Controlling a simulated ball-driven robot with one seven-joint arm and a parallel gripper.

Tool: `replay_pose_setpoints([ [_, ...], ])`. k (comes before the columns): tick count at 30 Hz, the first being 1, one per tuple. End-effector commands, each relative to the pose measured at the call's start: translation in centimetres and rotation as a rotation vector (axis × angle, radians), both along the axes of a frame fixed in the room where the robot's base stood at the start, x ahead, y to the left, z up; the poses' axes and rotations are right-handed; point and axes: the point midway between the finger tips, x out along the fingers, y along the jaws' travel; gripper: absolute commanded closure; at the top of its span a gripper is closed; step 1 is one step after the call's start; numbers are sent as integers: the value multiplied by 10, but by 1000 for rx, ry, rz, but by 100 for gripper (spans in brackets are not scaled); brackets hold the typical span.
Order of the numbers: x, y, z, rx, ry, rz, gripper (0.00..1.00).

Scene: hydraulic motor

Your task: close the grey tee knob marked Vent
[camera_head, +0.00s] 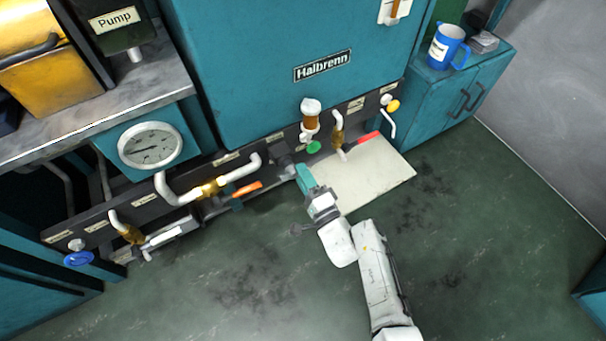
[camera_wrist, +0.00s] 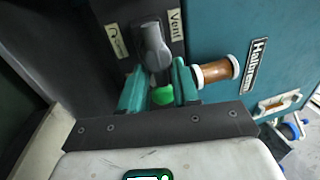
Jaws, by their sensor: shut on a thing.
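The grey tee knob (camera_wrist: 154,42) shows in the wrist view beside a label (camera_wrist: 175,24) reading Vent. My gripper (camera_wrist: 160,68) has its two teal fingers on either side of the knob's near part and is shut on it. In the head view my gripper (camera_head: 303,174) reaches the dark panel under the teal tank, and the grey knob (camera_head: 286,164) is partly hidden by it. The fingers hide part of the knob's grip, so its exact turn is hard to tell.
Close by are a green knob (camera_head: 314,147), an amber sight glass (camera_head: 310,122) and an orange-handled valve (camera_head: 247,189). A red-handled valve (camera_head: 368,138) stands to the right over a pale mat (camera_head: 385,175). The green floor in front is clear.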

Motion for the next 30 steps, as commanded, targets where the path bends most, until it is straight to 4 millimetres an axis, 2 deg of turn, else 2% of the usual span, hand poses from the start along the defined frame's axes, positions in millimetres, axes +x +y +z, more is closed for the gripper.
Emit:
replay_pose_setpoints([
  [2, 0, -2, -4, -5, 7, -4, 100],
  [3, 0, -1, -4, -5, 7, -4, 65],
  [9, 0, -1, -2, -3, 4, -2, 48],
  [16, -1, -1, -1, -2, 2, -1, 48],
  [20, -8, -5, -2, -3, 3, -1, 48],
  [30, -59, -40, -14, -4, 5, -2, 48],
])
